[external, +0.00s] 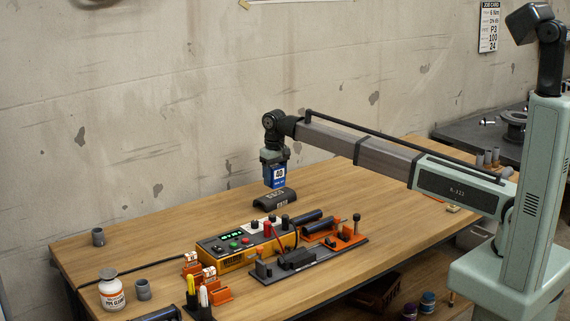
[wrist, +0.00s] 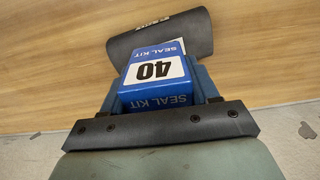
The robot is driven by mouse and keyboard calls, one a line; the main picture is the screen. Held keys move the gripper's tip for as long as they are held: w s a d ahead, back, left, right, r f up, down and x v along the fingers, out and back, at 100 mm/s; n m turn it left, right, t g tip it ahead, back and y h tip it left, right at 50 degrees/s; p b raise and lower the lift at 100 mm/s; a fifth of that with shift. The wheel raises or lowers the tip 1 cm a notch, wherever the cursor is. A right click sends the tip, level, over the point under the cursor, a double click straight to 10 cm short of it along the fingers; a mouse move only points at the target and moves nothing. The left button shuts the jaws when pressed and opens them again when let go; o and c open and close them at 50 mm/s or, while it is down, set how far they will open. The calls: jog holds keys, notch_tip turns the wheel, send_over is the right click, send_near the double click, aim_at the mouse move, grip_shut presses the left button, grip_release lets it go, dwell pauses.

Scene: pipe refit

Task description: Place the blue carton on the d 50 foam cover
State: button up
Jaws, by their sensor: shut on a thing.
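The blue carton (external: 278,176) has a white label reading 40, and in the wrist view the carton (wrist: 155,72) also shows the words SEAL KIT. My gripper (external: 275,168) is shut on the carton and points downward. The dark grey half-round foam cover (external: 275,199) lies on the table directly below the carton in the external view. In the wrist view the foam cover (wrist: 185,30) shows just beyond the carton, with part of it hidden behind it. The cover's print is too small to read surely. I cannot tell whether carton and cover touch.
A yellow and black control box (external: 240,243) stands in front of the cover, with an orange and grey fixture (external: 320,250) to its right. The table behind the cover is clear.

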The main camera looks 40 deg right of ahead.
aim_at(275, 184)
jog(key=shift+f, duration=1.6)
jog(key=o, duration=1.1)
jog(key=shift+f, duration=0.1)
notch_tip(275, 184, up, 12)
jog(key=shift+r, duration=0.1)
